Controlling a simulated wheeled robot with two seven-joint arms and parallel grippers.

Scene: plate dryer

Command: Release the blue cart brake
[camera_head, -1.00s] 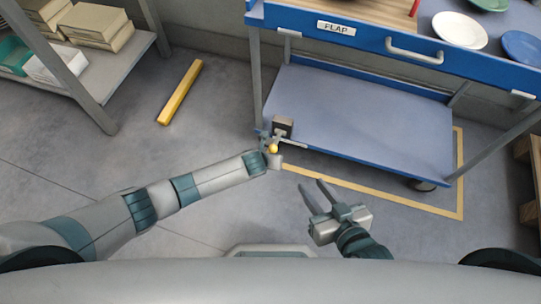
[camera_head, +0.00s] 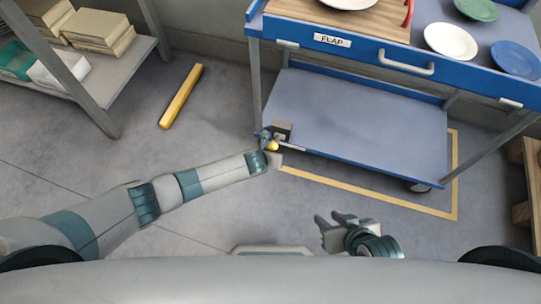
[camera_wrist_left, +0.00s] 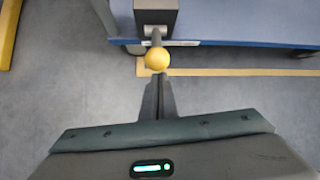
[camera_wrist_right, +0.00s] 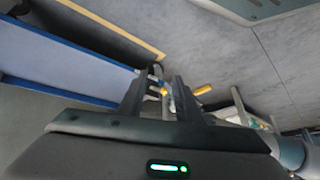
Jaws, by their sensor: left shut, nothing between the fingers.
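The blue cart (camera_head: 365,120) stands at the right. At its lower front left corner is a dark box (camera_head: 283,129) with a short lever ending in a yellow knob (camera_head: 272,146). In the left wrist view the knob (camera_wrist_left: 158,60) hangs on its stem below the box (camera_wrist_left: 155,17). My left gripper (camera_wrist_left: 158,78) is shut and empty, its tips right at the knob; I cannot tell whether they touch it. My right gripper (camera_head: 332,221) is off the cart, over the floor; its two fingers stand apart with nothing between them in the right wrist view (camera_wrist_right: 160,85).
Plates and a board (camera_head: 350,22) are on the cart's top. Yellow tape (camera_head: 385,197) marks the floor around the cart. A yellow bar (camera_head: 181,96) lies on the floor. A shelf with boxes (camera_head: 100,80) stands left, a wooden pallet (camera_head: 528,180) right.

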